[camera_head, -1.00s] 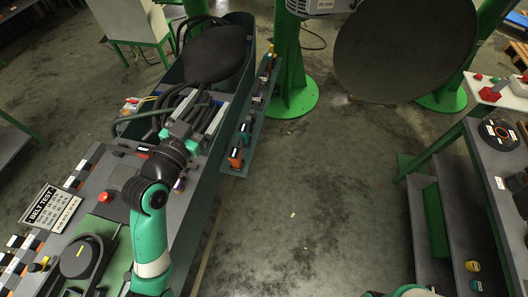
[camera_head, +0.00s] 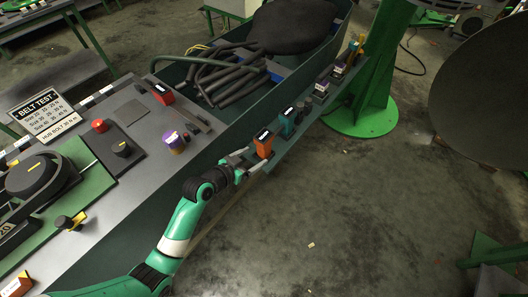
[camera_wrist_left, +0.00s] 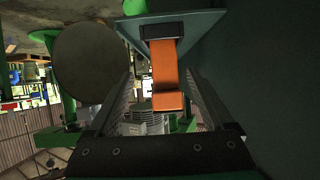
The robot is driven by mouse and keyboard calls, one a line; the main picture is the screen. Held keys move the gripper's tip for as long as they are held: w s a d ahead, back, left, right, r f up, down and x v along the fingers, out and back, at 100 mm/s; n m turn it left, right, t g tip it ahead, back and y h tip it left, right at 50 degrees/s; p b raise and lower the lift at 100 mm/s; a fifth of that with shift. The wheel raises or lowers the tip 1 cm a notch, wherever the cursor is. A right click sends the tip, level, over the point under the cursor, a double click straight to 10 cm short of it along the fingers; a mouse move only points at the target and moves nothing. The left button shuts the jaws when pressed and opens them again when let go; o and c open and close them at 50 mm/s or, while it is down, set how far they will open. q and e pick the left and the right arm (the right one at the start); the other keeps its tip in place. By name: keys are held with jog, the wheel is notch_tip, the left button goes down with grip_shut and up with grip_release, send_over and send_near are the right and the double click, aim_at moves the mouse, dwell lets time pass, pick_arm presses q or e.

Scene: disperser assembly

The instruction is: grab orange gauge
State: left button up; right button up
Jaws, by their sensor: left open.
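The orange gauge (camera_head: 264,143) is a small upright block with a dark display, on the narrow green shelf (camera_head: 296,147) along the side of the bench. My left gripper (camera_head: 249,160) is at the gauge's near left side, with its fingers open and pointing towards it. In the left wrist view the orange gauge (camera_wrist_left: 167,78) hangs in the gap between the two open fingers (camera_wrist_left: 160,92). I cannot tell whether either finger touches it. My right gripper is out of view.
A teal gauge (camera_head: 287,122) stands close behind the orange one, with several more devices further along the shelf. A red device (camera_head: 162,93) and a purple-yellow knob (camera_head: 174,142) sit on the bench top. Open floor lies to the right.

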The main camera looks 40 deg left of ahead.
aim_at(260, 150)
pick_arm(q)
jog(key=x, duration=0.2)
jog(key=shift+w+b, duration=0.3)
jog(key=shift+w+f, duration=0.1)
jog(key=shift+f, duration=0.1)
jog(key=b+x, duration=0.1)
jog(key=x, duration=0.1)
jog(key=b+x, duration=0.2)
jog(key=shift+a+f, duration=0.1)
jog(key=shift+a, duration=0.3)
jog(key=shift+w, duration=0.35)
grip_shut()
dwell(0.4)
